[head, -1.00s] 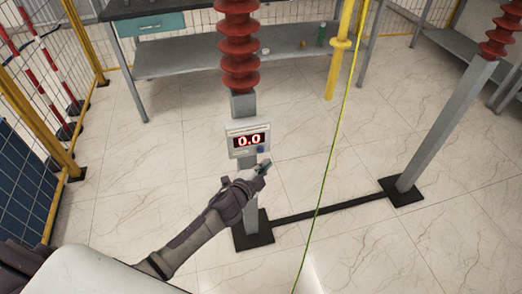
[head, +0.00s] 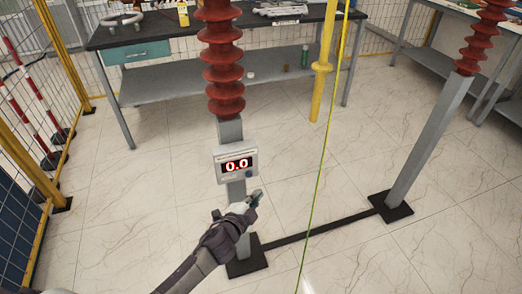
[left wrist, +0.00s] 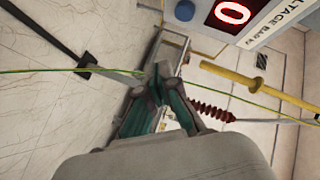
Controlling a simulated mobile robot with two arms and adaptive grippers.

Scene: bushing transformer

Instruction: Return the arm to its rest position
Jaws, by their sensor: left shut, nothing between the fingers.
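My left gripper (head: 254,199) is in front of the grey post, just below and right of the white meter box (head: 235,164). The box carries a red display reading 0.0 and a dark blue knob (head: 249,174). In the left wrist view, the gripper (left wrist: 158,72) has its fingertips together with nothing between them. The meter box (left wrist: 262,20) shows close by at the upper right of that view. A gap seems to lie between the fingers and the box. My right gripper is in neither view.
Red insulators (head: 222,65) stand on grey posts with black floor plates (head: 392,207) joined by a dark bar. A yellow-green cable (head: 322,150) hangs right of my arm, near a yellow pole (head: 320,85). A workbench (head: 150,38) stands behind, and a yellow fence (head: 30,165) is at left.

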